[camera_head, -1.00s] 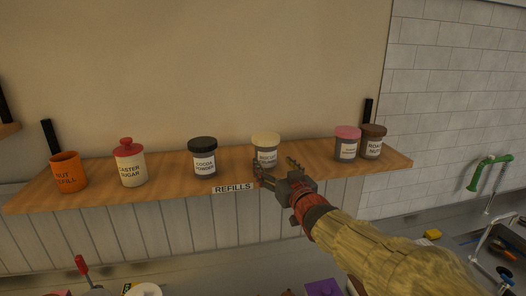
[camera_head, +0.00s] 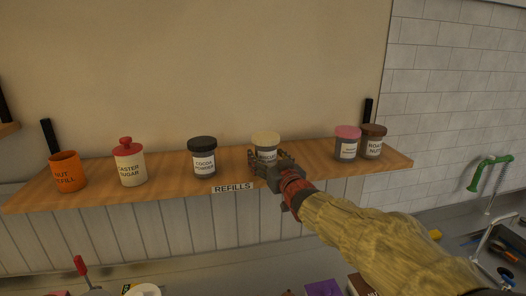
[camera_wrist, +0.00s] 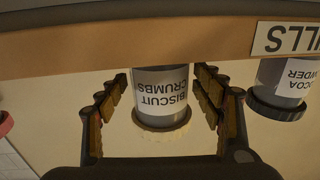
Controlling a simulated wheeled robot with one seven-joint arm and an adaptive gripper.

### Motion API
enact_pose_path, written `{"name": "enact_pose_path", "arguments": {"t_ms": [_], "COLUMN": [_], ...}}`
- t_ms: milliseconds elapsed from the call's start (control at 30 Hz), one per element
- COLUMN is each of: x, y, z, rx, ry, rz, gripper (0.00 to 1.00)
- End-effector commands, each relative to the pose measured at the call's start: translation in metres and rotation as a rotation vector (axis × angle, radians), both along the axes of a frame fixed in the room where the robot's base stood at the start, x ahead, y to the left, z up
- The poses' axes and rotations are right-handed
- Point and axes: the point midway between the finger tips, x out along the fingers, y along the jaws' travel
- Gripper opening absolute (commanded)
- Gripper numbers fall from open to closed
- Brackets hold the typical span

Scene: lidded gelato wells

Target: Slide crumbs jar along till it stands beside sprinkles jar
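The crumbs jar (camera_head: 266,149), grey with a cream lid and a "Biscuit Crumbs" label, stands on the wooden shelf. In the wrist view the crumbs jar (camera_wrist: 161,92) appears upside down between my fingers. My gripper (camera_head: 268,163) is open around its sides, with a visible gap at the picture's left and a narrower one at the right. The likely sprinkles jar (camera_head: 346,149), pink-lidded with a label too small to read, stands to the right along the shelf, well apart from the crumbs jar.
The shelf (camera_head: 308,157) is clear between the crumbs and pink-lidded jars. A brown-lidded nut jar (camera_head: 373,147) stands just right of the pink-lidded one. The cocoa jar (camera_head: 203,161), caster sugar jar (camera_head: 130,166) and orange pot (camera_head: 67,176) stand left. A "Refills" tag (camera_head: 232,188) marks the front edge.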

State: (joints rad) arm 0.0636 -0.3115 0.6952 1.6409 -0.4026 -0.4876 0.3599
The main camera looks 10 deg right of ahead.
Motion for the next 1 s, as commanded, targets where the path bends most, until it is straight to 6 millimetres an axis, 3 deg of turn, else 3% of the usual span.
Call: {"name": "enact_pose_path", "arguments": {"t_ms": [400,1000], "x": [0.0,0.0], "y": [0.0,-0.023], "z": [0.0,0.001], "rx": [0.0,-0.001], "ry": [0.0,0.0], "rz": [0.0,-0.002], "gripper": [0.41,0.41]}}
